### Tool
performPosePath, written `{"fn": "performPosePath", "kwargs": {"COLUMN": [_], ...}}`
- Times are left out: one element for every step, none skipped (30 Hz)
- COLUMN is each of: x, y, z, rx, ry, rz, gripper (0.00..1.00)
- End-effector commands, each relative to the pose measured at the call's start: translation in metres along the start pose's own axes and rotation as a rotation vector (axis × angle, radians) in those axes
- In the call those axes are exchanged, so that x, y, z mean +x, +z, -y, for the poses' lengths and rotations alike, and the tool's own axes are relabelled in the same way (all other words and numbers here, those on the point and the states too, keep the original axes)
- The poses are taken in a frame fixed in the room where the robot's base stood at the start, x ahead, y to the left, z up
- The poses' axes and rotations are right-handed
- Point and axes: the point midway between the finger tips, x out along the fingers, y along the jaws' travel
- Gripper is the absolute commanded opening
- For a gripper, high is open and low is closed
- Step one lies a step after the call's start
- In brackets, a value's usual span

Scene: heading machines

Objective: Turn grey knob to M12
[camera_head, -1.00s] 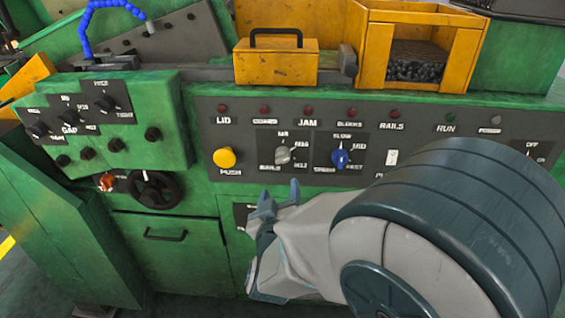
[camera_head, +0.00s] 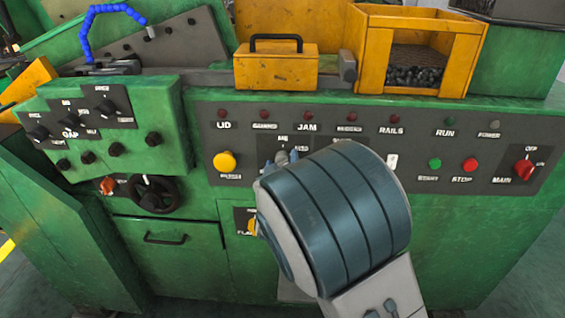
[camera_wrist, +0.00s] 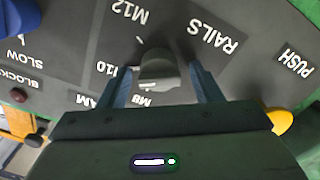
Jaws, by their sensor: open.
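The grey knob (camera_wrist: 158,68) is on the dark control panel (camera_wrist: 245,58), with labels M8, M10, M12 and RAILS around it, seen upside down in the wrist view. The M12 label (camera_wrist: 130,12) is at the top of that view. My gripper (camera_wrist: 163,80) is open, with one blue-grey finger on each side of the knob. Small gaps seem to show between fingers and knob; I cannot tell contact. The knob's pointer setting is not clear.
The yellow push button (camera_head: 224,161) is left of my gripper. The blue knob (camera_wrist: 12,18) is close on its other side, hidden by my arm in the head view. Green start (camera_head: 435,163), red stop (camera_head: 470,164) and the red main switch (camera_head: 524,170) are further right.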

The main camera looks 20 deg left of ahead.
Motion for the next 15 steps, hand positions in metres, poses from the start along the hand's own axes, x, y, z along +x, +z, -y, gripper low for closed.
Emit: {"fn": "performPosePath", "kwargs": {"x": [0.0015, 0.0019, 0.0022, 0.0022, 0.0022, 0.0021, 0.0021, 0.002, 0.002, 0.0019, 0.0019, 0.0019, 0.0019, 0.0018, 0.0018], "y": [0.0003, 0.0003, 0.0003, 0.0003, 0.0002, 0.0002, 0.0002, 0.0002, 0.0002, 0.0002, 0.0002, 0.0002, 0.0002, 0.0001, 0.0002], "z": [0.0001, 0.0002, 0.0002, 0.0002, 0.0002, 0.0002, 0.0001, 0.0001, 0.0001, 0.0001, 0.0001, 0.0001, 0.0, 0.0001, 0.0001], "rx": [-0.001, -0.001, -0.001, 0.0, 0.0, 0.0, 0.0, 0.0, 0.0, 0.0, 0.0, 0.0, 0.0, 0.0, 0.0], "ry": [0.0, -0.001, -0.001, -0.001, -0.001, -0.001, 0.0, 0.0, 0.0, 0.0, 0.0, 0.0, 0.0, 0.0, 0.0], "rz": [0.0, 0.0, 0.0, 0.0, 0.0, 0.0, 0.0, 0.0, 0.0, 0.0, 0.0, 0.0, 0.0, 0.0, 0.0], "gripper": [0.59, 0.59, 0.59, 0.59, 0.59, 0.59, 0.59, 0.59, 0.53, 0.45, 0.37, 0.25, 0.17, 0.14, 0.14]}}
